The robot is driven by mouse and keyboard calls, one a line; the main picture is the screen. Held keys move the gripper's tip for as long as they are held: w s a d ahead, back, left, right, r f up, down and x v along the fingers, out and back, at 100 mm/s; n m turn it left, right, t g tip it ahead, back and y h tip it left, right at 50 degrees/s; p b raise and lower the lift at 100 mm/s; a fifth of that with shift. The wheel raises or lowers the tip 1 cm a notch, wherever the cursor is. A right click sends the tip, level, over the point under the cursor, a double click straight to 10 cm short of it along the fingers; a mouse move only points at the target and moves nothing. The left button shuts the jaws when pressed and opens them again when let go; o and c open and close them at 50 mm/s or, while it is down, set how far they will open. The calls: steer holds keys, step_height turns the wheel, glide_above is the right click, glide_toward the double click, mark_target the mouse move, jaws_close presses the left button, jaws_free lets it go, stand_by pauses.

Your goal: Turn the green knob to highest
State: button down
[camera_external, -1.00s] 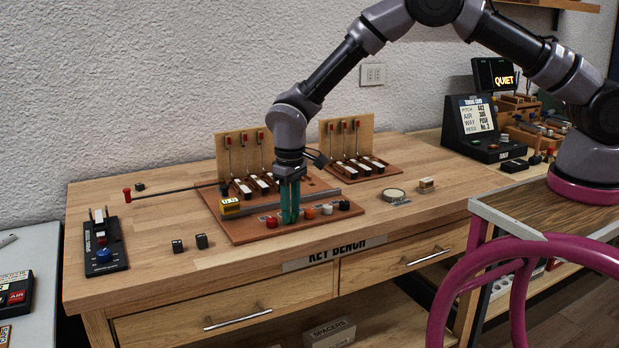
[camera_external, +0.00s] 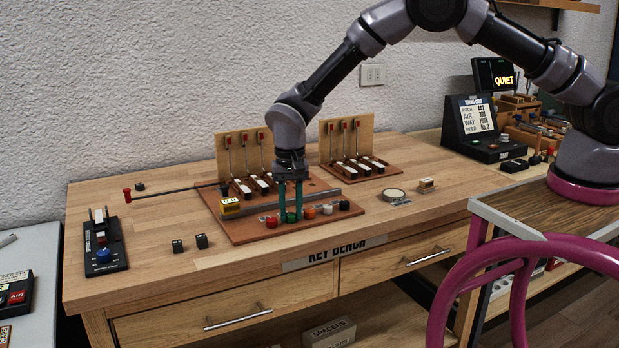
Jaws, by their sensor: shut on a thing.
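The green knob (camera_external: 291,217) sits in a row of coloured knobs on the front part of the brown board. My gripper (camera_external: 291,214) points straight down over that row, its two teal fingers on either side of the green knob. It is shut on the green knob. Any pointer or scale on the knob is too small to read.
A grey rail (camera_external: 320,195) and upright key panel (camera_external: 236,158) stand behind. The bench front is mostly clear.

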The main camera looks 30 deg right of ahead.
mark_target(291, 214)
steer(key=shift+m, duration=0.3)
stand_by(0.4)
steer(key=c, duration=0.6)
jaws_free()
step_height(291, 214, up, 11)
steer(key=shift+f, duration=0.15)
